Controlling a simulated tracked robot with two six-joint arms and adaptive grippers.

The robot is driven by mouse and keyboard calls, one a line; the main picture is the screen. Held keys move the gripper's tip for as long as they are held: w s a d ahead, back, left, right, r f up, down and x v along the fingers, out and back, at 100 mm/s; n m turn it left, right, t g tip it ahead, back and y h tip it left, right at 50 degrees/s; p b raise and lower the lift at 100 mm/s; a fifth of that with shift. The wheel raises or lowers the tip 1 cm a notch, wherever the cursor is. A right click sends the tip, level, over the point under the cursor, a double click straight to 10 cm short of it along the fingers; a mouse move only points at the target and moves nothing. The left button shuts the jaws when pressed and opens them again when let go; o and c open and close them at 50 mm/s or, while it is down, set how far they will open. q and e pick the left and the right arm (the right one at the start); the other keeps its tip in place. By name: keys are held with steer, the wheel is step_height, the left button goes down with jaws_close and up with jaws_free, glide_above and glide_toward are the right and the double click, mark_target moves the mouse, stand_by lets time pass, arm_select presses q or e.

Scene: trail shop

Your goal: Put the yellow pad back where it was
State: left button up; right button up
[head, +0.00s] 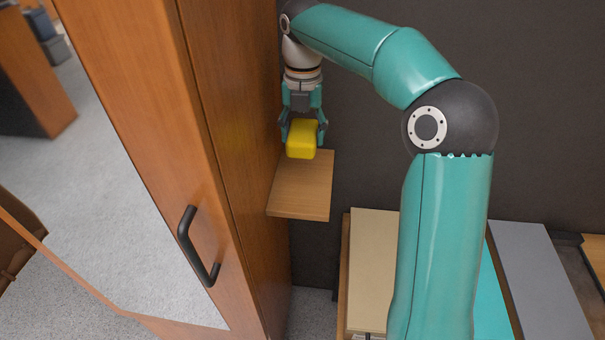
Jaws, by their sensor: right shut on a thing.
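The yellow pad (301,140) is a small rounded yellow block in the upper middle of the head view. My right gripper (302,128) points down and is shut on it, with a finger at each side. The pad is at the far part of a small wooden shelf (302,192) beside the tall wooden cabinet. I cannot tell whether the pad touches the shelf or is held just above it. My left gripper is not in view.
The wooden cabinet (228,120) with a mirror front (110,190) and a black handle (198,246) stands close on the left. A dark wall (540,110) is behind. Boards, one beige (371,262) and one grey (540,275), lie low at the right. The near part of the shelf is bare.

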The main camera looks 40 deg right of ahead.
mark_target(302, 181)
step_height(302, 181, down, 11)
steer(key=shift+r, duration=0.1)
steer(key=o, duration=1)
steer(key=shift+r, duration=0.1)
step_height(302, 181, up, 12)
steer(key=shift+f+p, duration=0.1)
steer(key=shift+p, duration=0.2)
stand_by(0.4)
